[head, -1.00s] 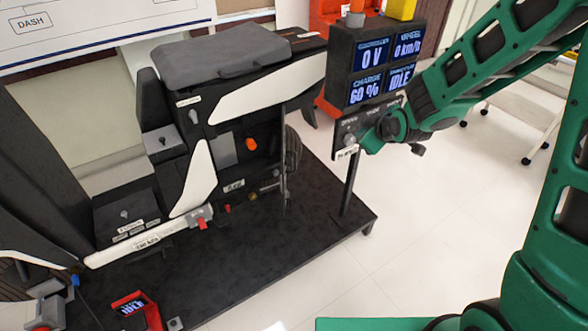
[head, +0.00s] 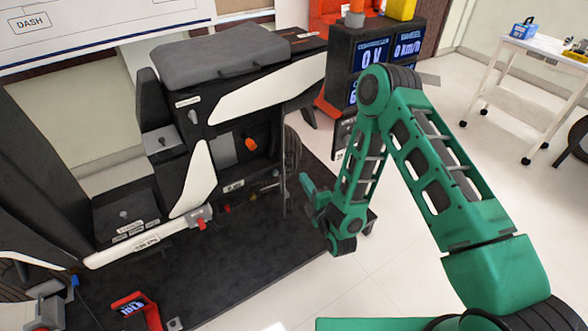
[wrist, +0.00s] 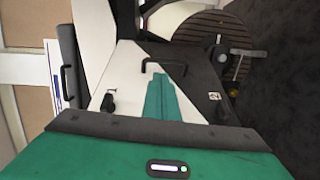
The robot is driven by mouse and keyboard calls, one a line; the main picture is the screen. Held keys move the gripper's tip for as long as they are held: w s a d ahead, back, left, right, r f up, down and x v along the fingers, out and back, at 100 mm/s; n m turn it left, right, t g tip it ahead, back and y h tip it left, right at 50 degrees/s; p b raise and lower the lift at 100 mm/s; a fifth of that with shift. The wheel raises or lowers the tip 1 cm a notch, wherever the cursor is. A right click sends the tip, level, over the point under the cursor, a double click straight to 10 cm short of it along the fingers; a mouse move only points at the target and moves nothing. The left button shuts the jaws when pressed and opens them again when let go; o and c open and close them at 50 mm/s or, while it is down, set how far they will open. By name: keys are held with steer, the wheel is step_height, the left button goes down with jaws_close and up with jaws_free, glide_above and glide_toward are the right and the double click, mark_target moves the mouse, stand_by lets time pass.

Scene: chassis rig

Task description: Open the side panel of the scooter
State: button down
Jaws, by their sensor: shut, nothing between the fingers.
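The scooter (head: 240,100) stands on a dark platform, its black and white body under a grey seat. In the wrist view a white and black side panel (wrist: 135,85) fills the middle and looks closed. It has a black bar handle (wrist: 163,64) and two dark latches, one at left (wrist: 108,103) marked 1 and one at right (wrist: 214,99) marked 2. I cannot pick out this panel in the head view. My green gripper (wrist: 160,78) is shut and empty, its tips just below the handle in the picture; contact cannot be told. In the head view my gripper (head: 304,182) is beside the scooter's right end.
A display box (head: 375,60) stands behind my arm, partly hidden. An open compartment with an orange knob (head: 250,144) faces the head camera. A wheel (wrist: 215,35) is at the wrist view's upper right. A white cart (head: 535,80) stands at far right. Floor between is clear.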

steer(key=a+x, duration=0.1)
steer(key=x, duration=0.7)
steer(key=shift+f+n+t, duration=0.3)
steer(key=shift+n, duration=0.1)
steer(key=shift+a+f+y, duration=0.15)
steer(key=shift+f+y, duration=0.05)
steer(key=shift+y, duration=0.1)
